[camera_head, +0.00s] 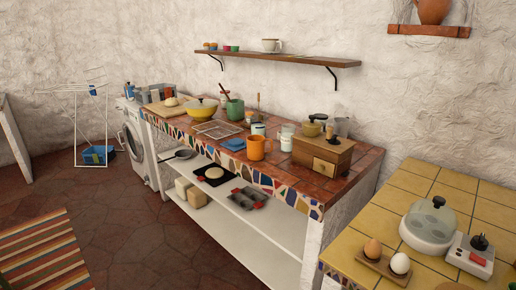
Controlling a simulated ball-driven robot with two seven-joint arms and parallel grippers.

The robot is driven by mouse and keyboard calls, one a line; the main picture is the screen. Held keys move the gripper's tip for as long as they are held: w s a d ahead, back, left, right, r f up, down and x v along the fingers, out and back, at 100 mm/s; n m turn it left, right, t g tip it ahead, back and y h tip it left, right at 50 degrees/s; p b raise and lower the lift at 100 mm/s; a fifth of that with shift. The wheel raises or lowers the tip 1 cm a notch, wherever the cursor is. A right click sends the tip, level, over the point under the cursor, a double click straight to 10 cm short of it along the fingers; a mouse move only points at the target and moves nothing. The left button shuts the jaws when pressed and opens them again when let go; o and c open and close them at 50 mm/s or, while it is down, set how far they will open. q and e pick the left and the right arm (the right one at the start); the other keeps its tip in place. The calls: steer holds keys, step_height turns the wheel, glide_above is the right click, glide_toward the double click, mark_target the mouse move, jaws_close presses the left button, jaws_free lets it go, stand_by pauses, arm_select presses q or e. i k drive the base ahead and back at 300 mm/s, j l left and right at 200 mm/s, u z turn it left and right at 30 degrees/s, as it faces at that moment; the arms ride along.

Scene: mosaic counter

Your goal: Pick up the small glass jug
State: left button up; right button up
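A small clear glass vessel with white contents (287,138) stands upright on the tiled counter (364,163), between the orange mug (256,148) and the wooden box (322,154). It may be the small glass jug; a handle or spout is too small to make out. A greyish, see-through vessel (341,127) stands behind the wooden box, partly hidden, and I cannot tell whether it is a jug. Neither of my grippers is in view.
A yellow-tiled surface (407,179) at right holds eggs and a glass-lidded pan (429,227). The floor (165,230) in front is open.

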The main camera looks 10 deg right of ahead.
mark_target(259, 123)
steer(key=i+j, duration=0.2)
steer(key=i, duration=0.2)
steer(key=i+j, duration=0.2)
steer(key=i, duration=0.2)
steer(key=i+j+z, duration=0.1)
steer(key=i+j, duration=0.15)
steer(key=i, duration=0.15)
